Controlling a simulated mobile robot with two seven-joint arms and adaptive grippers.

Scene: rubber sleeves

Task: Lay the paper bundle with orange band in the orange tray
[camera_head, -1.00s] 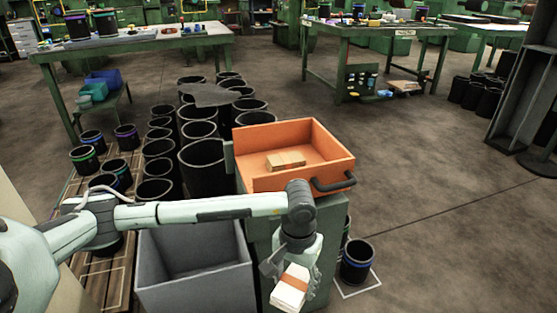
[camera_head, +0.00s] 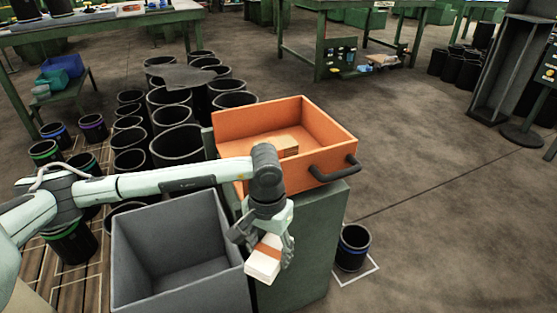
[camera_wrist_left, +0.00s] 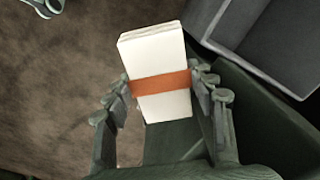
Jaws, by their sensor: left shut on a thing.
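The paper bundle with orange band (camera_head: 262,266) is white with an orange strip around its middle. My left gripper (camera_head: 262,243) is shut on it and holds it in the air in front of the green cabinet. In the left wrist view the bundle (camera_wrist_left: 155,60) sits between the two fingers of the gripper (camera_wrist_left: 162,92), which close on it at the band. The orange tray (camera_head: 327,172) stands on the green cabinet behind and above the bundle. A tan block (camera_head: 288,143) lies inside the tray, partly hidden by my arm. My right gripper is not in view.
A grey open bin (camera_head: 140,268) stands left of the green cabinet (camera_head: 322,235). Several black sleeves (camera_head: 178,145) stand behind it.

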